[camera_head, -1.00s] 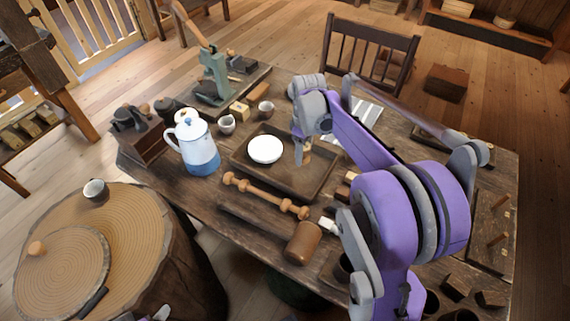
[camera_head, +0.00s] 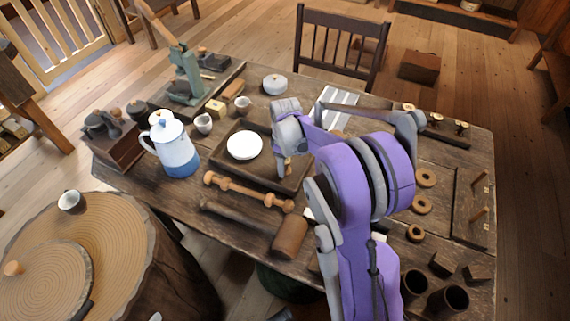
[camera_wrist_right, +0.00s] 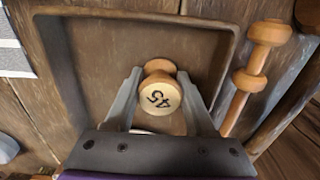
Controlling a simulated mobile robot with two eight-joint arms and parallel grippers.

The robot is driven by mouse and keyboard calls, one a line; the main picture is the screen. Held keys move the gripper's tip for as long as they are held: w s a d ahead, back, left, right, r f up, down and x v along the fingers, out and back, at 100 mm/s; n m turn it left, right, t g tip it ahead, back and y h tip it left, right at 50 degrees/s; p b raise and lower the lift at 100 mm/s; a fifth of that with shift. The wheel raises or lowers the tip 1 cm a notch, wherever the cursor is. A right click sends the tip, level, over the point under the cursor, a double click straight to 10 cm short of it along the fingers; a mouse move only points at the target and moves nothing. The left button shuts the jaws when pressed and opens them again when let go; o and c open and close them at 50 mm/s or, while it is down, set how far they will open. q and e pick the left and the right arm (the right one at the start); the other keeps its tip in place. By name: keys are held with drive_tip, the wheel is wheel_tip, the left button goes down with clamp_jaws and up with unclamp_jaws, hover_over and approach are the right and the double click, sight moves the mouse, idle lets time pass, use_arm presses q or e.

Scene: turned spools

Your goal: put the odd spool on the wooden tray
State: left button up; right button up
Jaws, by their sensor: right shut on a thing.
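The wooden tray (camera_head: 228,172) is dark and shallow, near the middle of the workbench, with a white round plate (camera_head: 244,145) in its left part. My right gripper (camera_head: 284,165) is over the tray's right part. In the right wrist view, my right gripper (camera_wrist_right: 159,80) is shut on a light wooden spool (camera_wrist_right: 159,97), held between its two fingers with a dark number on its pale end face. The tray's rim (camera_wrist_right: 130,14) surrounds it in that view. I cannot tell whether the spool touches the tray floor. In the head view the spool is mostly hidden. My left gripper is not in view.
A turned wooden spindle (camera_head: 247,190) and a mallet (camera_head: 290,236) lie along the tray's near side. A blue-white jug (camera_head: 174,147) stands left. Wooden rings (camera_head: 421,205) and dark cups (camera_head: 448,301) are at the right. A striped cloth (camera_head: 338,104) lies behind.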

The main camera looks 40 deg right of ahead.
drive_tip(key=shift+f, duration=0.1)
drive_tip(key=o, duration=1.3)
drive_tip(key=shift+o, duration=0.2)
